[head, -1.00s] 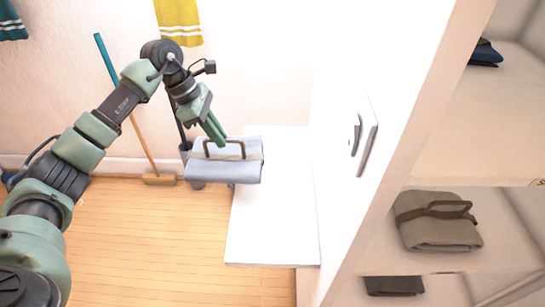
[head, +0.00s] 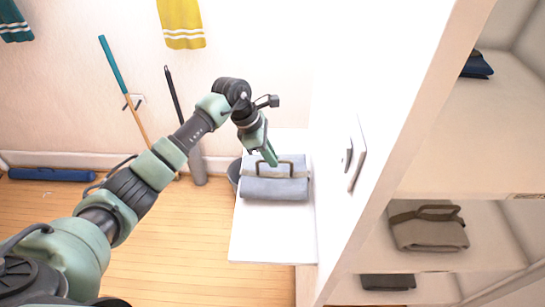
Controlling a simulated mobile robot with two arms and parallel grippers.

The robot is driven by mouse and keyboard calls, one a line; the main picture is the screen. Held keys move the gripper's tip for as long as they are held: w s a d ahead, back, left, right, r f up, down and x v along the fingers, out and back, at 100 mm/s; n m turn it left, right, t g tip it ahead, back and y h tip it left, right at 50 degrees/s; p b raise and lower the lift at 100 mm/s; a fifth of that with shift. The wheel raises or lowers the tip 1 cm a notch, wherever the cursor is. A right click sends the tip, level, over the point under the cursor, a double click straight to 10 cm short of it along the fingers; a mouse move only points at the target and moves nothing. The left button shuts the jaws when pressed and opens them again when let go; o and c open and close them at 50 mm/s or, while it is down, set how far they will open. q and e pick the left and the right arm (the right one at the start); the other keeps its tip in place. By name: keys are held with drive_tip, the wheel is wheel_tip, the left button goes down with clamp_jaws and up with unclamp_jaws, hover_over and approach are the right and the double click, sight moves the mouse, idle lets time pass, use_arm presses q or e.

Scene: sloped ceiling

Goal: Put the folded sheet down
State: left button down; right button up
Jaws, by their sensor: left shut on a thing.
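The folded sheet (head: 275,188) is light grey-blue, with a band and a brown handle (head: 268,169) on top. It is over the white surface (head: 270,240) beside the tall cabinet; I cannot tell whether it touches that surface. My left gripper (head: 271,160) is shut on the sheet's handle from above, and its fingers partly hide the handle. My right gripper is not in view.
A white cabinet stands at the right; its shelves hold a folded brown bundle (head: 430,228) and dark folded items. Long-handled tools lean on the back wall. The front of the white surface is clear.

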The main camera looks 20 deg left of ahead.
use_arm(q)
drive_tip(key=shift+w+d+f+p, duration=0.1)
drive_tip(key=shift+d+f+p, duration=0.15)
drive_tip(key=shift+f+p, duration=0.3)
drive_tip(key=shift+f+b, duration=0.35)
drive_tip(key=shift+b, duration=0.05)
drive_tip(key=c, duration=1.5)
unclamp_jaws()
